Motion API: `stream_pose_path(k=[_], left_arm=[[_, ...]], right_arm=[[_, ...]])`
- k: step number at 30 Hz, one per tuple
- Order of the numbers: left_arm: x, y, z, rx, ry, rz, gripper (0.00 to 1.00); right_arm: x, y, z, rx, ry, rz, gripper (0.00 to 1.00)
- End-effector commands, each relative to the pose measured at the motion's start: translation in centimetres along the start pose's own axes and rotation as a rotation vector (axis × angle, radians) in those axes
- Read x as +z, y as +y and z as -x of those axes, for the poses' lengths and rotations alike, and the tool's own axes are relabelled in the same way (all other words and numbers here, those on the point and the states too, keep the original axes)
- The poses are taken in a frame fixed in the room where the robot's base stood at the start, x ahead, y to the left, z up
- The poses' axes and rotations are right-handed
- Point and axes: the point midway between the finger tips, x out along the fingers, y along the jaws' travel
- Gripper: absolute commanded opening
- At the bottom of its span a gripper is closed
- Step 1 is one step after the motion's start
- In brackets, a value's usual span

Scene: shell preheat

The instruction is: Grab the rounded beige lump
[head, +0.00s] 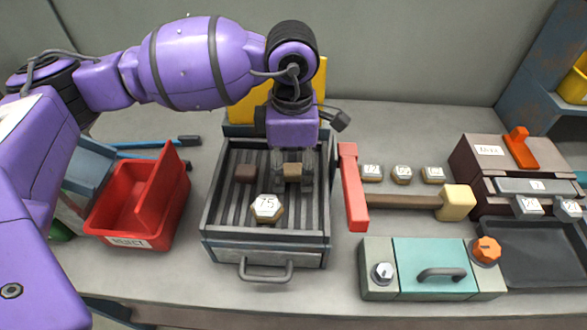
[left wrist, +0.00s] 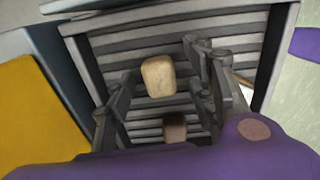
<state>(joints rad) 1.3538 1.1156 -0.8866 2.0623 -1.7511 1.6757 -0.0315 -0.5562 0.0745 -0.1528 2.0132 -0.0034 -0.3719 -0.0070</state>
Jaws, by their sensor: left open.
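The rounded beige lump (head: 292,171) lies on the slatted floor of the grey drawer-like tray (head: 266,254). It also shows in the left wrist view (left wrist: 158,76), between and beyond my fingers. My left gripper (head: 292,182) points down into the tray, its fingers on either side of the lump in the head view. It is open, and I cannot tell whether a finger touches the lump. A hexagonal piece marked 75 (head: 267,208) lies nearer the front.
A red reject bin (head: 130,237) stands left of the tray. A teal-lidded box (head: 432,258) stands front right. A yellow panel (head: 245,112) rises behind the tray.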

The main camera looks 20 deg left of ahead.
Motion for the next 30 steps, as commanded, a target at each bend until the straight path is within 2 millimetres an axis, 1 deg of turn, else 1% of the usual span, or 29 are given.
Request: stream_pose_path(k=[4,15,21,25,29,30], left_arm=[[0.0,0.0,0.0,0.0,0.0,0.0,0.5],[0.0,0.0,0.0,-0.001,0.0,0.001,0.02],[0.0,0.0,0.1,0.0,0.0,0.001,0.01],[0.0,0.0,0.4,0.0,-0.001,0.001,0.01],[0.0,0.1,1.4,0.001,-0.002,0.001,0.01],[0.0,0.1,2.0,0.001,-0.002,0.001,0.01]], right_arm=[[0.0,0.0,0.0,0.0,0.0,0.0,0.4],[0.1,0.0,0.0,0.0,-0.002,0.0,0.4],[0.1,0.0,0.0,0.0,-0.002,0.0,0.4],[0.2,0.0,0.0,0.0,-0.004,0.0,0.4],[0.5,0.0,-0.1,0.0,-0.008,0.001,0.4],[0.7,0.0,-0.2,0.0,-0.01,0.001,0.4]])
